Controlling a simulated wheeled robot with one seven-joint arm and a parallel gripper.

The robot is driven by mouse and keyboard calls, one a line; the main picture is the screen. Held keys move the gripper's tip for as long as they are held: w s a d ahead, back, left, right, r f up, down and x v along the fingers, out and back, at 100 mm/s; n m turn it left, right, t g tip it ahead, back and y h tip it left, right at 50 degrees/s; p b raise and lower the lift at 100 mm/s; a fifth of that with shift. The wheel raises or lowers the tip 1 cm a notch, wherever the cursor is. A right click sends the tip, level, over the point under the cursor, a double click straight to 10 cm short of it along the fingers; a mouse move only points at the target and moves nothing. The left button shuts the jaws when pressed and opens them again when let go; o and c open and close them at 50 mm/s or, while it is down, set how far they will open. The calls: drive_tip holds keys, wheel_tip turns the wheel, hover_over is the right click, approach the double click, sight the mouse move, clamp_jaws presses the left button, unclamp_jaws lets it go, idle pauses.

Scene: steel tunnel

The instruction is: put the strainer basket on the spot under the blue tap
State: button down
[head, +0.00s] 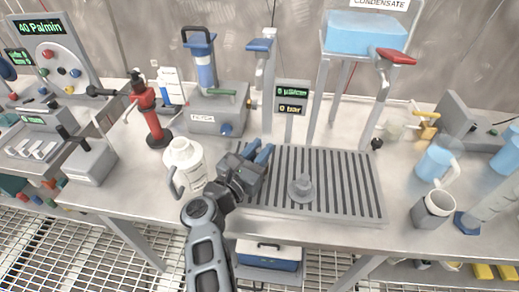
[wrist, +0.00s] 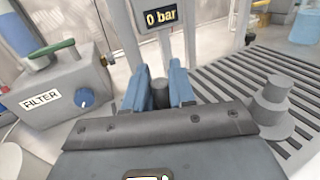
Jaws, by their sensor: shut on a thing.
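My gripper (head: 264,153) is over the back left of the slatted drain tray (head: 345,208), below the blue tap (head: 261,45). In the wrist view its blue fingers (wrist: 160,88) are shut on a small dark grey cylinder (wrist: 160,94), which seems to be the strainer basket. Its lower part is hidden by the gripper body, so I cannot tell whether it touches the tray. In the head view the gripper hides it. The spot under the tap is also hidden there.
A grey stepped piece (head: 301,189) stands on the tray, right of my gripper. A white jug (head: 186,160) stands close on the left, and the filter box (head: 216,108) behind it. A display post (head: 291,97) rises behind the tray. The tray's right side is clear.

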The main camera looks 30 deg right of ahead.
drive_tip(key=c, duration=0.9)
unclamp_jaws()
drive_tip(key=shift+c, duration=0.2)
drive_tip(key=shift+r+p, duration=0.2)
drive_tip(key=shift+p, duration=0.2)
drive_tip(key=b+v, duration=0.1)
drive_tip(key=v, duration=0.2)
drive_tip(key=b+v, duration=0.1)
drive_tip(key=v, duration=0.3)
drive_tip(key=b+v, duration=0.1)
drive_tip(key=v, duration=0.2)
drive_tip(key=shift+s+a+f, duration=0.2)
drive_tip(key=shift+a+f, duration=0.05)
drive_tip(key=shift+f, duration=0.05)
drive_tip(key=shift+s+a+r+b, duration=0.1)
drive_tip(key=shift+s+a+b, duration=0.25)
drive_tip(key=shift+a, duration=0.25)
